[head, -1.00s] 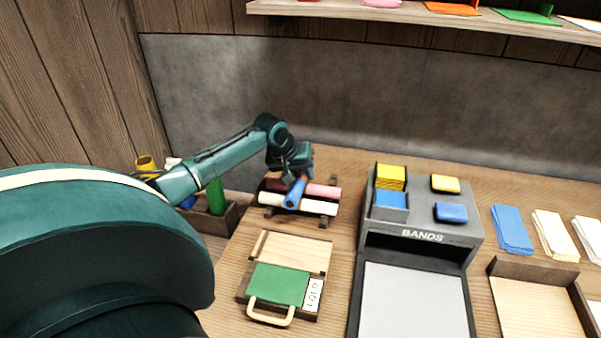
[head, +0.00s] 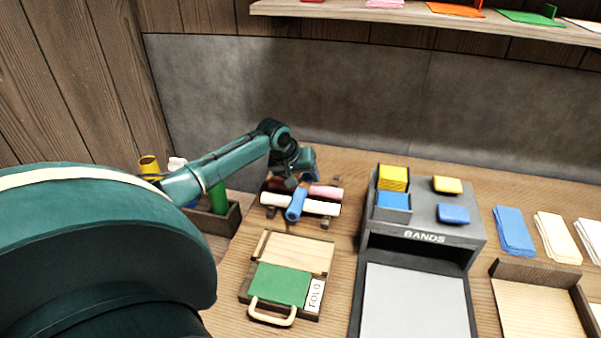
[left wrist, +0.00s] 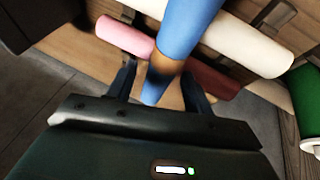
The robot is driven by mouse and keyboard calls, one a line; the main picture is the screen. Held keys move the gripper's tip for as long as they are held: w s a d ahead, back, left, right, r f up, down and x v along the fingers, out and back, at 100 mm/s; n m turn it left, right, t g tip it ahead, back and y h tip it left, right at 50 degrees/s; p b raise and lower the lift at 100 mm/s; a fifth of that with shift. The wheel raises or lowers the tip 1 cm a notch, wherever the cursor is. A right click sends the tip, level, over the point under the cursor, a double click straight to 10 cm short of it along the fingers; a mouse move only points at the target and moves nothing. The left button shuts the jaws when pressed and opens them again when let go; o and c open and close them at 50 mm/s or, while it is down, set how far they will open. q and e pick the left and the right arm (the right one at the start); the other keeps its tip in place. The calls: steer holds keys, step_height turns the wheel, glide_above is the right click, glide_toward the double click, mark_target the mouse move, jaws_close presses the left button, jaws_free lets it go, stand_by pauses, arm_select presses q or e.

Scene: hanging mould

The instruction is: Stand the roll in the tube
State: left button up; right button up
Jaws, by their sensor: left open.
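A blue roll (head: 296,204) with a brown band lies across the white roll (head: 322,207) and the pink roll (head: 325,191) on a small dark rack. In the left wrist view the blue roll (left wrist: 185,30) runs away from me, its near end between my fingers. My left gripper (head: 297,180) is over the rack; in the wrist view its two fingers (left wrist: 158,88) are apart, one on each side of the roll. A box at the left holds a yellow tube (head: 149,166) with an open top and a green piece (head: 218,198). My right gripper is not in view.
A clipboard-like wooden board with a green sheet (head: 280,285) lies in front of the rack. The grey BANDS stand (head: 424,238) is to its right. Folded cloths (head: 513,230) and a wooden tray (head: 535,305) lie further right. A shelf (head: 420,14) hangs above.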

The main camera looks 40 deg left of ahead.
arm_select(q)
steer(key=shift+r, duration=0.35)
steer(key=v, duration=1.2)
steer(key=shift+r, duration=0.2)
